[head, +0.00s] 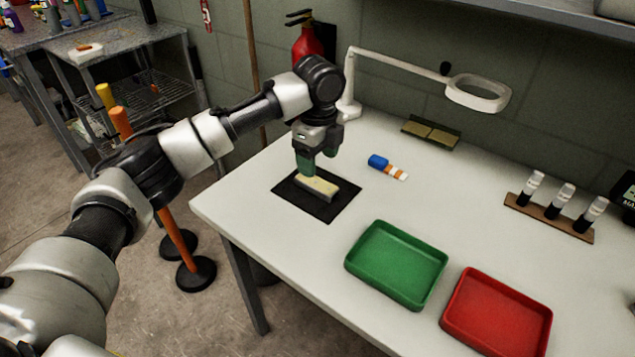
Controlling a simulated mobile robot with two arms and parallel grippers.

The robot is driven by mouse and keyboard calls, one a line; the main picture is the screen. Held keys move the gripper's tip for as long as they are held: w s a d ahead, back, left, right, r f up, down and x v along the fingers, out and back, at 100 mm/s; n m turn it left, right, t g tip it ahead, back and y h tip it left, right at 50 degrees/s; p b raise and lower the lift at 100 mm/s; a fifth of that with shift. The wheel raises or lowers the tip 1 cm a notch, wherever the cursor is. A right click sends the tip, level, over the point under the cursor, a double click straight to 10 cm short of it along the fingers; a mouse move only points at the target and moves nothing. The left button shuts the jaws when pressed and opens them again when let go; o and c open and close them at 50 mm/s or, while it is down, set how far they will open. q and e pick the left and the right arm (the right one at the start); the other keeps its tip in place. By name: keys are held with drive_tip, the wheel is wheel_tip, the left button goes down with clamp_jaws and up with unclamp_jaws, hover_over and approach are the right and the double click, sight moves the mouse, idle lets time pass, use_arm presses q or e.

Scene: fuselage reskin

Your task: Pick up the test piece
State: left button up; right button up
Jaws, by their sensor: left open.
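The test piece (318,186) is a pale yellow bar with a grey edge. It lies flat on a black square mat (325,210) near the left end of the white table. My left gripper (316,172) points down right above the test piece, with its green fingers at the far left part of the bar. The gripper is open. The fingers partly cover the far side of the bar, and I cannot tell whether they touch it. My right gripper is not in view.
A green tray (397,263) and a red tray (497,313) stand at the table's front. A blue-capped item (378,162) lies behind the mat. A magnifier lamp (478,93) arches over the back. A rack (548,217) with three vials stands right. The table's middle is clear.

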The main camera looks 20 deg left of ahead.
sight(319, 184)
use_arm(q)
drive_tip(key=shift+f, duration=0.6)
wheel_tip(319, 184, down, 5)
drive_tip(key=shift+d+b, duration=0.1)
drive_tip(key=shift+b, duration=0.2)
drive_tip(key=shift+w+f, duration=0.1)
drive_tip(key=shift+f, duration=0.35)
drive_tip(key=c, duration=0.9)
drive_tip(key=shift+c, duration=1)
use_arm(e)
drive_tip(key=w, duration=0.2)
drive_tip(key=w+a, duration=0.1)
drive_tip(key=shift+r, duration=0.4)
use_arm(q)
drive_tip(key=shift+r, duration=0.2)
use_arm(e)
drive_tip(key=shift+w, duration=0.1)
